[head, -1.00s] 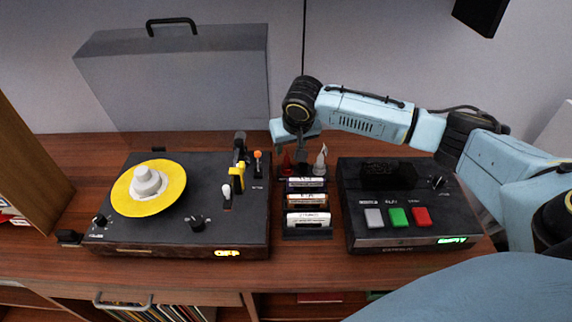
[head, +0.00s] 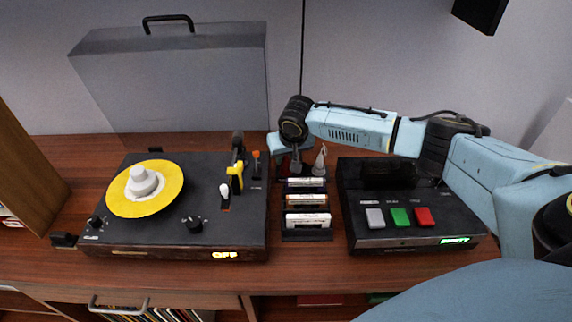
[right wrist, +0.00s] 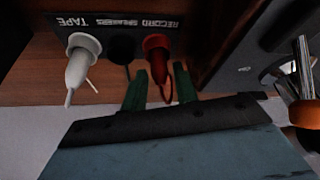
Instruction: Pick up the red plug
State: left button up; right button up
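The red plug (right wrist: 157,58) is in the socket marked RECORD on a dark panel (right wrist: 115,20) in the right wrist view. Its thin red lead hangs below it. My right gripper (right wrist: 161,82) is open, with one green finger on each side of the plug's line; the fingertips appear close to the plug and I see no clear grip. In the head view my right gripper (head: 296,163) is over the back of the tape rack and mostly hides the red plug. My left gripper is not in view.
A white plug (right wrist: 83,65) is in the TAPE socket; it also shows in the head view (head: 320,160). The SPEAKERS socket (right wrist: 122,50) is empty. A turntable (head: 120,235) stands left, tape cartridges (head: 306,201) in the middle, a tape deck (head: 400,241) right.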

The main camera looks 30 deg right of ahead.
grip_shut()
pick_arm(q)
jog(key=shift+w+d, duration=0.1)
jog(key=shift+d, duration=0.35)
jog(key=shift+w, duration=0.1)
pick_arm(e)
jog(key=shift+r, duration=0.5)
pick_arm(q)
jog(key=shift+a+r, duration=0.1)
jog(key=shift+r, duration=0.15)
pick_arm(e)
jog(key=s+d+r, duration=0.1)
jog(key=d, duration=0.8)
jog(key=s+d+r, duration=0.1)
jog(key=d, duration=0.8)
jog(key=shift+s+r, duration=0.25)
jog(key=shift+s, duration=0.15)
pick_arm(q)
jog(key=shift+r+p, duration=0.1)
jog(key=shift+p, duration=0.25)
pick_arm(e)
jog(key=shift+a, duration=0.1)
